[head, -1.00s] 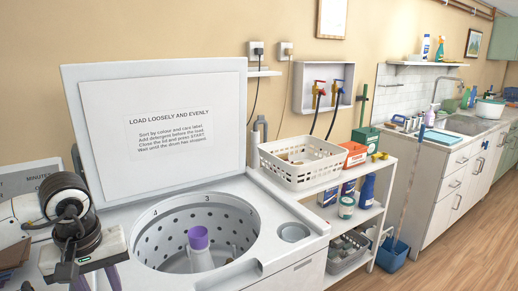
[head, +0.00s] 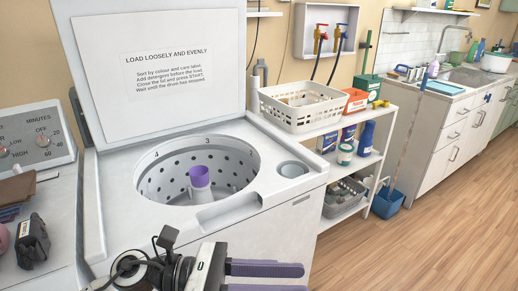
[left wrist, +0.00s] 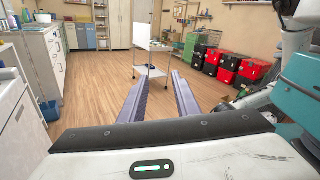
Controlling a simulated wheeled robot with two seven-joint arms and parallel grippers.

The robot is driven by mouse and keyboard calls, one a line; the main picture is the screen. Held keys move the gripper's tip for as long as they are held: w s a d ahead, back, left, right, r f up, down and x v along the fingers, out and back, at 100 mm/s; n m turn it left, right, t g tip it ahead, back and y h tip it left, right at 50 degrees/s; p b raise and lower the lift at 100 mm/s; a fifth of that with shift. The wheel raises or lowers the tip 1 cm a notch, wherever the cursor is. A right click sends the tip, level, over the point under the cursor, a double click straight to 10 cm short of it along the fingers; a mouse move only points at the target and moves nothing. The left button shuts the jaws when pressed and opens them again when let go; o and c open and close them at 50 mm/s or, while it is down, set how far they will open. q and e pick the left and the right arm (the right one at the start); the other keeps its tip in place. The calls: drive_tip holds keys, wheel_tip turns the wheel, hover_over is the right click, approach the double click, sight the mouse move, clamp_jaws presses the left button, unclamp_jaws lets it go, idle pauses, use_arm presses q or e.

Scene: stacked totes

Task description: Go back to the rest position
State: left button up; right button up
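My left gripper (head: 300,279) is low in the head view, in front of the washing machine, with its purple fingers pointing right. In the left wrist view its two fingers (left wrist: 160,92) stand apart with nothing between them, and bare floor shows beyond. My right gripper is not in view.
The washing machine (head: 285,212) stands close by with its lid (head: 160,115) up and a purple-topped agitator in the drum. A shelf cart with a white basket (head: 303,107) is to its right. Red and black totes (left wrist: 229,70) and a small white table (left wrist: 152,71) stand beyond open wooden floor.

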use_arm(q)
drive_tip(key=w+a+f+n+t+y+b, duration=0.1)
drive_tip(key=w+a+f+n+t, duration=0.25)
drive_tip(key=n+t, duration=0.6)
drive_tip(key=w+a+f+n+t+y+b, duration=0.15)
drive_tip(key=w+n+t, duration=0.3)
drive_tip(key=n, duration=0.95)
drive_tip(key=a+f+n+t+y, duration=0.2)
drive_tip(key=a+f+n+y, duration=0.5)
drive_tip(key=f+n, duration=0.45)
drive_tip(key=s+a+f+n+g+y+b, duration=0.1)
drive_tip(key=s+a+f+n+g+y, duration=0.1)
drive_tip(key=s+f+n, duration=0.5)
drive_tip(key=s+a+f+n+g+y+b, duration=0.1)
drive_tip(key=s+a+f+n+g+y, duration=0.2)
drive_tip(key=f, duration=1.1)
drive_tip(key=s+a+n+g, duration=0.2)
drive_tip(key=s+n, duration=0.2)
drive_tip(key=s, duration=0.2)
drive_tip(key=shift+s+a, duration=0.35)
drive_tip(key=shift+a, duration=0.05)
drive_tip(key=shift+y, duration=0.25)
